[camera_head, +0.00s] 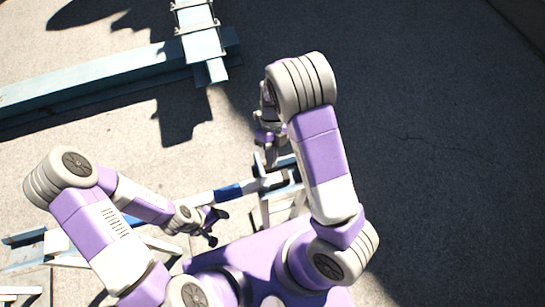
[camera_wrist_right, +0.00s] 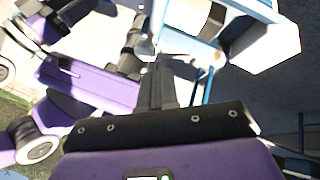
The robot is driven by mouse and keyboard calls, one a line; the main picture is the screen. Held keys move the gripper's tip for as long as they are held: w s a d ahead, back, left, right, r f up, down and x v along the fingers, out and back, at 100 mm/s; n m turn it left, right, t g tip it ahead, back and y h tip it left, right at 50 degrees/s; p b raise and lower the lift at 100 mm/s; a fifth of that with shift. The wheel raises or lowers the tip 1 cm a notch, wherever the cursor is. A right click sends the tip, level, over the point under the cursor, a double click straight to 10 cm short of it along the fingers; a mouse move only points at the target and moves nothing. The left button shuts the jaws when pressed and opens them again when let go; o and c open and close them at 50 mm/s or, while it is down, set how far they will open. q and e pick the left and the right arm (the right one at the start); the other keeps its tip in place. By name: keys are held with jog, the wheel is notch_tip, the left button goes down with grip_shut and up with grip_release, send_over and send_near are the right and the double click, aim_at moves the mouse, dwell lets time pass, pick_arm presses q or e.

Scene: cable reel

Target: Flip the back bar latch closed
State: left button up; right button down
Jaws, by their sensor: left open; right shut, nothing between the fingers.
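A bar with white and blue sections (camera_head: 228,192) runs across the lower left of the head view. Its right end rests at a light stand (camera_head: 284,202) with a dark bracket on top. My right gripper (camera_head: 270,160) is by that bracket, partly hidden by my right arm. In the right wrist view its fingers (camera_wrist_right: 158,84) are together and empty, with light-blue frame parts (camera_wrist_right: 190,60) beyond. I cannot make out the back bar latch as a separate part. My left gripper (camera_head: 212,226) is open and empty, just below the bar; whether it touches is unclear.
A long blue-grey beam (camera_head: 95,80) lies on the ground at the upper left, with a ribbed upright piece (camera_head: 200,35) at its end. Another stand part (camera_head: 30,255) is at the far left. In the right wrist view a white block (camera_wrist_right: 268,45) is at upper right. Ground right of my right arm is clear.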

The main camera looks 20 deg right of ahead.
pick_arm(q)
jog(key=shift+r, duration=0.25)
pick_arm(e)
jog(key=v, duration=0.3)
jog(key=shift+w+d+r, duration=0.15)
jog(key=shift+r, duration=0.1)
pick_arm(q)
jog(key=shift+s, duration=0.1)
